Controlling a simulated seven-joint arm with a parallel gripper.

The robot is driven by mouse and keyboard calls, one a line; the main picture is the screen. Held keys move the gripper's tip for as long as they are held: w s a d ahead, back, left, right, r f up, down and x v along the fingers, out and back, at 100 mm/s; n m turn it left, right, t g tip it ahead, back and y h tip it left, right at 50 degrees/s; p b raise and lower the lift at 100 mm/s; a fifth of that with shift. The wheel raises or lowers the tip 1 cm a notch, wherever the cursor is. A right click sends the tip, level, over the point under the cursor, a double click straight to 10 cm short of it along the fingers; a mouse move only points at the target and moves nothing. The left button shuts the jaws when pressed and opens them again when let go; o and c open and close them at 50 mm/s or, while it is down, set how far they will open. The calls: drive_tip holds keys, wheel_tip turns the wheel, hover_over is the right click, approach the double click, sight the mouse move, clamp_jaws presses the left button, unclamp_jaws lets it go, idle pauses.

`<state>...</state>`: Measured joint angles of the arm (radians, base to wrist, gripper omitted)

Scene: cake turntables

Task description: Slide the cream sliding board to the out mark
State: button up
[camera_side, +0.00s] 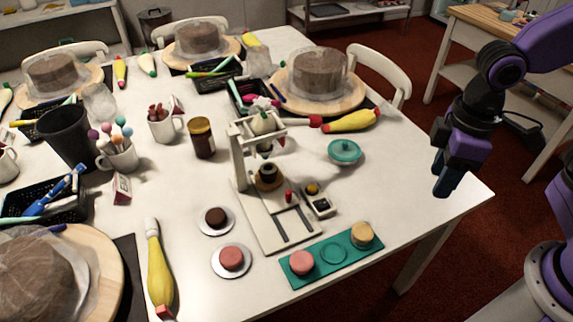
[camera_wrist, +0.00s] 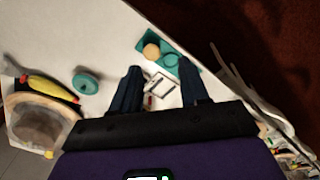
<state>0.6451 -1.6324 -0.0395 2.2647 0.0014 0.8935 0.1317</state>
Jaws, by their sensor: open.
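A cream stand (camera_side: 240,165) with an upright column holds a piping bag (camera_side: 264,122) nose down. Its cream base (camera_side: 268,236) has two dark slots. The cream sliding board (camera_side: 280,200) appears to lie at the column end of the slots, with a red knob (camera_side: 288,196) on it. A small brown cake (camera_side: 268,172) sits under the bag. I cannot make out the out mark. My gripper (camera_side: 443,187) is open and empty, above the table's right edge, well apart from the board. In the wrist view, part of the slotted base (camera_wrist: 161,84) shows between the fingers (camera_wrist: 160,95).
A teal tray (camera_side: 333,254) with a pink and a yellow cake lies in front of the base. A small box (camera_side: 319,200) stands beside it. A teal lidded dish (camera_side: 344,152) stands behind. The table's right corner is clear.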

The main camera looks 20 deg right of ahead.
drive_tip(key=w+a+f+m, duration=0.4)
drive_tip(key=w+a, duration=0.6)
drive_tip(key=w, duration=0.3)
drive_tip(key=m, duration=0.6)
approach(289, 192)
drive_tip(key=shift+a+f, duration=0.15)
drive_tip(key=shift+f, duration=4.2)
clamp_jaws()
drive_tip(key=shift+s+a, duration=0.1)
drive_tip(key=shift+s, duration=4.9)
drive_tip(key=shift+s+f, duration=0.1)
drive_tip(key=shift+s, duration=0.05)
